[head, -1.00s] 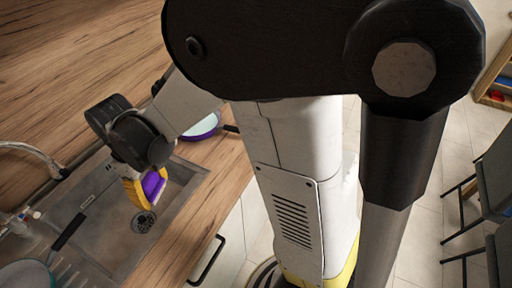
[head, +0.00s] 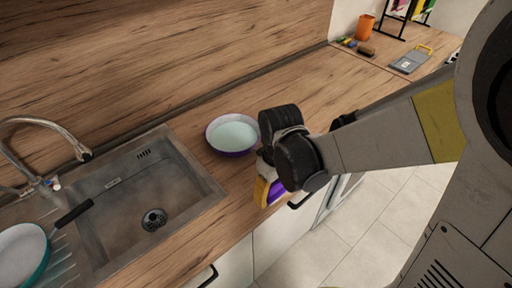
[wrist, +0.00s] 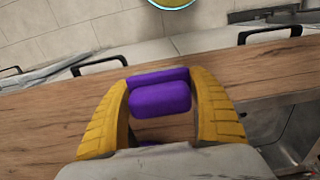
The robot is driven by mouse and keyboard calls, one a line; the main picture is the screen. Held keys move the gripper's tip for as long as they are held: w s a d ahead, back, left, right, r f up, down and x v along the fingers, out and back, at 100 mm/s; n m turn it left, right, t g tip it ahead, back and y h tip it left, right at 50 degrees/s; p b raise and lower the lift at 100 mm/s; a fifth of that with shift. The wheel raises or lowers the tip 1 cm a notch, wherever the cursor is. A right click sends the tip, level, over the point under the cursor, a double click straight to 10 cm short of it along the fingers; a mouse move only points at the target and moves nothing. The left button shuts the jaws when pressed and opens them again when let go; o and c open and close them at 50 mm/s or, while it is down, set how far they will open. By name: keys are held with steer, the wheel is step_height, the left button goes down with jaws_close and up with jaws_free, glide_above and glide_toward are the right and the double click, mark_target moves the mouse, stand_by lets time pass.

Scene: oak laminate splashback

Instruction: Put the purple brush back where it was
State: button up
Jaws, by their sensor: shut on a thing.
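The purple brush (wrist: 160,94) is between the two yellow fingers of my gripper (wrist: 165,105) in the wrist view, which are shut on it. In the head view my gripper (head: 268,190) is over the front edge of the wooden counter, right of the sink, and a bit of the purple brush (head: 276,189) shows beside a yellow finger. Most of the brush is hidden by my gripper and wrist in the head view.
A purple-rimmed pan (head: 232,134) sits on the counter (head: 222,184) close behind my gripper. The sink (head: 135,190) and a teal pan (head: 24,252) are at left. An orange cup (head: 365,27), small items and a grey board (head: 410,60) stand at the far right.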

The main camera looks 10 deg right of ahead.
steer(key=b, duration=0.2)
glide_above(254, 191)
steer(key=s, duration=0.1)
step_height(254, 191, down, 5)
steer(key=shift+f+b, duration=0.7)
steer(key=shift+f, duration=1.3)
steer(key=shift+f, duration=0.1)
steer(key=shift+f, duration=0.15)
steer(key=o, duration=1.1)
steer(key=shift+r, duration=0.2)
